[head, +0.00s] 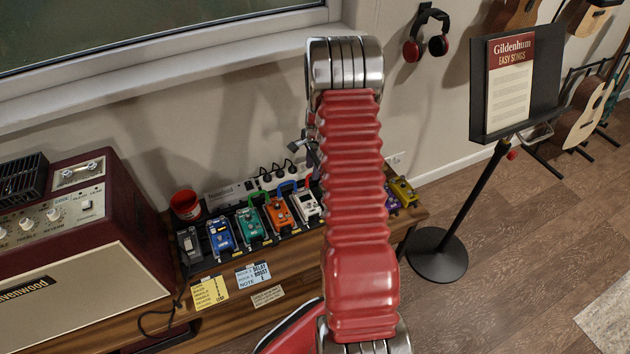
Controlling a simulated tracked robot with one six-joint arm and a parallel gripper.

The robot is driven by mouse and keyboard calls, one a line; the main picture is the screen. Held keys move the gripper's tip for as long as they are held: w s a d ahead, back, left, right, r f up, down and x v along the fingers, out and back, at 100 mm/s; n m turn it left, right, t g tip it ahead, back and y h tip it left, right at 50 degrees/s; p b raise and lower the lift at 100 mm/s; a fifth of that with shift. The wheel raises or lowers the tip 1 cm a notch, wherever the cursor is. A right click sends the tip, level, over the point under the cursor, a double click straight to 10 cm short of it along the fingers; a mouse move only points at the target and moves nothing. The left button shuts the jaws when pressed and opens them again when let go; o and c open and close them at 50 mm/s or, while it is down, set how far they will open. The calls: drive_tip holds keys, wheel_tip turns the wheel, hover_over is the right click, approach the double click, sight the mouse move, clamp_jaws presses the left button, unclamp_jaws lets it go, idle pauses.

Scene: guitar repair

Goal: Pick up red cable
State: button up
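Short coloured cables show at the pedals: a green cable (257,197) and a blue cable (287,188). My gripper (313,158) is mostly hidden behind my arm. Only a small grey part of it shows at the arm's left edge, above the back of the pedal row. Whether it is open, shut or holding anything is not visible.
Pedals, including a blue pedal (222,237) and a yellow pedal (404,192), stand on the wooden bench (205,325). A power strip (235,192) lies behind. A music stand (437,255) stands at right.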

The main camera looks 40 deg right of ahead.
drive_tip(key=shift+w+f, duration=0.15)
drive_tip(key=shift+f, duration=0.85)
drive_tip(key=shift+w+f, duration=0.15)
drive_tip(key=shift+f, duration=0.8)
clamp_jaws()
